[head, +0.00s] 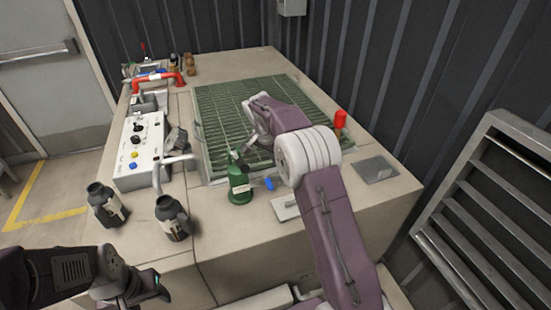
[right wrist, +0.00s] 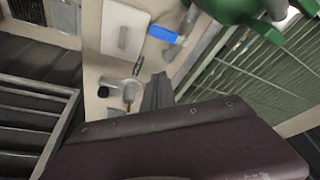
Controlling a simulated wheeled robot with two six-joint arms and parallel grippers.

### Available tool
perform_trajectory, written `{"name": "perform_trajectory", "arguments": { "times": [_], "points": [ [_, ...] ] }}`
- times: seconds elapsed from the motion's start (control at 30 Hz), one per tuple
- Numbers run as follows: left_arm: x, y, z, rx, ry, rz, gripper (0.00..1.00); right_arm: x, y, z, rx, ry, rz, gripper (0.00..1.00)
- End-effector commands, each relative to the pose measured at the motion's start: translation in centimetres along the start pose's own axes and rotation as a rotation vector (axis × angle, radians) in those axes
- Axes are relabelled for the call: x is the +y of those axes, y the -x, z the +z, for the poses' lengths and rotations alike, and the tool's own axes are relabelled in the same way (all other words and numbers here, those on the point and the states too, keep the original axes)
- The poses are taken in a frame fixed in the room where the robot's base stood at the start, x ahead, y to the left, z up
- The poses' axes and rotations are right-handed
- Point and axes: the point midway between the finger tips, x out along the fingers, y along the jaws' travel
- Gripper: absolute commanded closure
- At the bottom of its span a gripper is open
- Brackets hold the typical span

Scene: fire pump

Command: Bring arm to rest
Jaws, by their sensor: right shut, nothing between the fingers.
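My right arm reaches from the bottom middle over the green grating (head: 215,105) in the counter. Its gripper (head: 243,155) is mostly hidden behind its own wrist, just above a green pump bottle (head: 238,185). In the right wrist view the dark fingers of the right gripper (right wrist: 157,92) are together with nothing between them. The green bottle shows at the top of that view (right wrist: 235,8), apart from the fingers. My left gripper (head: 150,288) hangs at the bottom left, in front of the counter; its jaws are too unclear to judge.
Two dark bottles (head: 106,204) (head: 172,217) stand at the counter's left front. A control box (head: 140,150) and a red pipe (head: 158,77) are behind them. A red object (head: 340,119) stands right of my arm. A slatted metal frame (head: 490,210) is at right.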

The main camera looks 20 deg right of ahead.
Motion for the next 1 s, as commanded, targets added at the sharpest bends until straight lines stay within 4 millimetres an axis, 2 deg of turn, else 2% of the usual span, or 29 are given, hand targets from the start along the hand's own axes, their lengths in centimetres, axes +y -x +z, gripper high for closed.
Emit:
{"name": "perform_trajectory", "arguments": {
  "times": [0.2, 0.27, 0.3, 0.37, 0.5, 0.6, 0.67, 0.8, 0.9, 0.97, 1.0],
  "points": [
    [0.0, 0.0, 0.0, 0.000, 0.000, 0.000, 0.44, -0.1, 0.5, -0.2, 0.006, -0.002, -0.009, 1.00],
    [0.0, 0.0, 0.0, 0.000, 0.000, 0.000, 0.44, -0.3, 2.0, -0.8, 0.023, -0.009, -0.033, 1.00],
    [0.0, 0.0, 0.0, 0.000, 0.000, 0.000, 0.44, -0.3, 3.5, -1.2, 0.037, -0.014, -0.053, 1.00],
    [0.0, 0.0, 0.0, 0.000, 0.000, 0.000, 0.44, 1.1, 5.2, -0.4, 0.027, -0.013, -0.053, 1.00],
    [0.0, 0.0, 0.0, 0.000, 0.000, 0.000, 0.44, 5.1, 6.4, 4.0, -0.045, 0.048, -0.053, 1.00],
    [0.0, 0.0, 0.0, 0.000, 0.000, 0.000, 0.44, 8.3, 6.2, 8.2, -0.105, 0.164, -0.069, 1.00],
    [0.0, 0.0, 0.0, 0.000, 0.000, 0.000, 0.44, 10.6, 5.6, 11.1, -0.144, 0.257, -0.082, 1.00],
    [0.0, 0.0, 0.0, 0.000, 0.000, 0.000, 0.44, 16.4, 3.7, 18.3, -0.230, 0.506, -0.124, 1.00],
    [0.0, 0.0, 0.0, 0.000, 0.000, 0.000, 0.44, 19.8, 2.0, 22.3, -0.274, 0.681, -0.151, 1.00],
    [0.0, 0.0, 0.0, 0.000, 0.000, 0.000, 0.44, 20.6, 1.3, 23.5, -0.278, 0.780, -0.174, 1.00],
    [0.0, 0.0, 0.0, 0.000, 0.000, 0.000, 0.44, 20.2, 1.2, 23.4, -0.258, 0.830, -0.196, 1.00]
  ]
}}
